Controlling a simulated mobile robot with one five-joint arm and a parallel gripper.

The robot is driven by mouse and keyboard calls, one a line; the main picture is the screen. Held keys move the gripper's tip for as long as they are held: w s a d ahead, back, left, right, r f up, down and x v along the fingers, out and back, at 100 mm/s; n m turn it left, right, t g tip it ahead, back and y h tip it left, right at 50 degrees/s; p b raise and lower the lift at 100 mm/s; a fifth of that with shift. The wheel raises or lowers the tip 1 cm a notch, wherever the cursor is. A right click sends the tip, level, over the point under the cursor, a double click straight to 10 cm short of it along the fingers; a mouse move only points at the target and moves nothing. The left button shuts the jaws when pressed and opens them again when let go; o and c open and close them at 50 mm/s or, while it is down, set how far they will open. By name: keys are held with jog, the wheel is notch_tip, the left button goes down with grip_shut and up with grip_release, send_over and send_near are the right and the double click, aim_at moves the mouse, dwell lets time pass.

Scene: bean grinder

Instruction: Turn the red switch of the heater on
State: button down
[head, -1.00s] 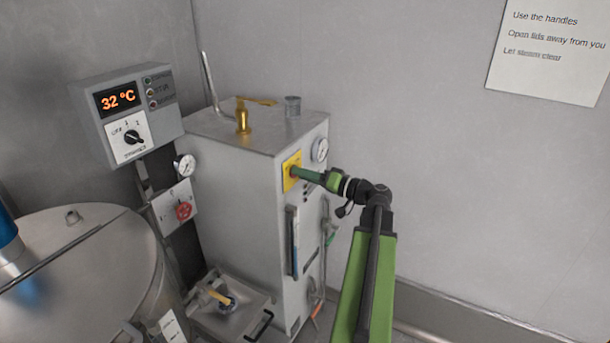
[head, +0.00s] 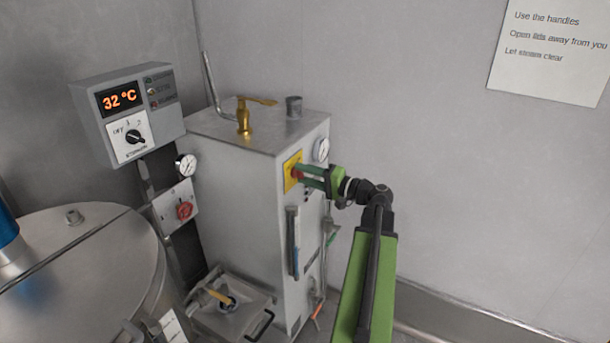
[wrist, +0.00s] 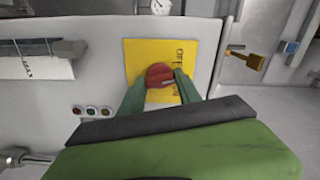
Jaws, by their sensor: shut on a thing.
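The heater is a tall grey metal box (head: 235,165) in the head view. On its right face sits a yellow plate with a red switch (head: 297,173). In the wrist view the red switch (wrist: 160,75) sits on the yellow plate (wrist: 143,53), with part of its lettering covered. My green gripper (head: 312,176) reaches the plate from the right. In the wrist view its two fingers (wrist: 157,88) stand on either side of the red switch and are shut on it. The exact turn position of the switch is hard to read.
A control box reading 32 °C (head: 125,110) hangs at the left, above a red valve knob (head: 184,210). A lidded metal vessel (head: 90,260) stands at the lower left. Small coloured lights (wrist: 92,110) sit near the plate.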

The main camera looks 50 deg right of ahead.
jog(key=m, duration=1.1)
jog(key=shift+m, duration=0.4)
dwell(0.3)
jog(key=c, duration=0.8)
grip_release()
jog(key=shift+c, duration=0.2)
jog(key=v, duration=1.7)
jog(key=shift+s, duration=0.25)
jog(key=shift+f, duration=0.15)
